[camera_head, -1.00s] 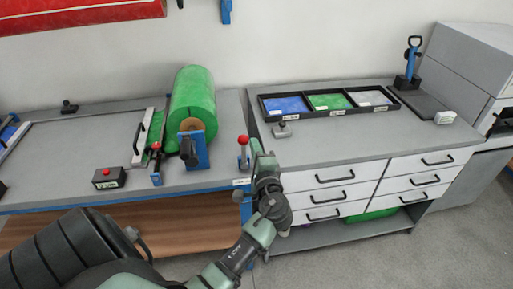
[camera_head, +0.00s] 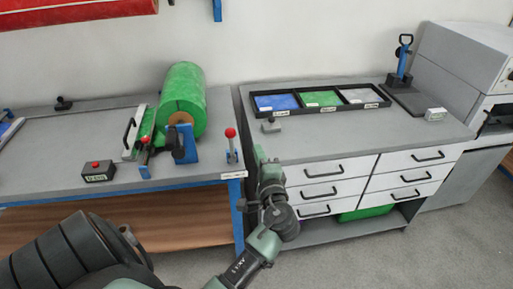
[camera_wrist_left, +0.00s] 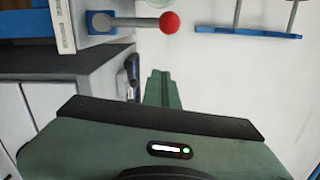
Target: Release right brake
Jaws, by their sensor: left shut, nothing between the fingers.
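A lever with a red ball knob (camera_head: 230,133) stands roughly upright at the right front corner of the left workbench; I take it for the right brake. It also shows in the left wrist view (camera_wrist_left: 169,22), with a grey shaft and blue base. A second red-topped lever (camera_head: 145,140) stands farther left, by the green roll (camera_head: 183,100). My left gripper (camera_head: 258,153) is shut and empty, just right of the right lever, apart from it. Its fingers show in the left wrist view (camera_wrist_left: 161,80), below the knob. My right gripper is out of view.
A drawer cabinet (camera_head: 340,146) stands just right of my left gripper, with a black-rimmed tray (camera_head: 333,107) of coloured compartments on top. A small grey block (camera_head: 271,126) lies near its left edge.

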